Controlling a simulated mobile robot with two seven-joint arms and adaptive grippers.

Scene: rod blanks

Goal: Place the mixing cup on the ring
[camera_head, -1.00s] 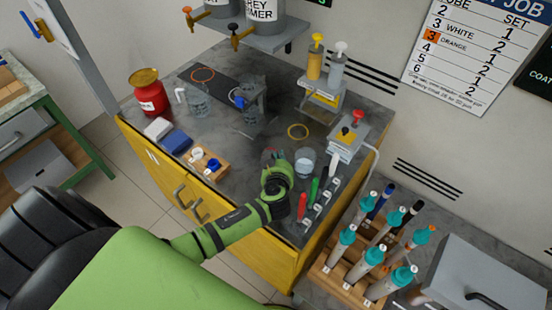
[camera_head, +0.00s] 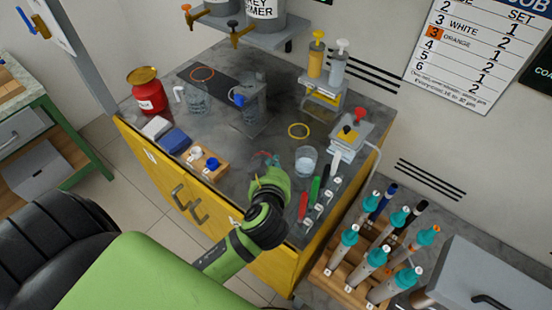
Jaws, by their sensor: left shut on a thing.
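The mixing cup (camera_head: 305,162) is a clear cup with pale contents, upright near the middle of the grey bench. My left gripper (camera_head: 278,160) is at the cup's left side and shut on it. My own green wrist hides much of the fingers and their contact. I cannot tell whether the cup's base touches the bench. A yellow ring (camera_head: 299,124) lies flat and empty on the bench just behind the cup. My right gripper is not in view.
A pump stand (camera_head: 322,100) and a white dispenser with a red knob (camera_head: 347,140) stand behind and right. Red, green and dark sticks (camera_head: 314,192) lie right of my gripper. A wooden block with small caps (camera_head: 208,165) is to the left.

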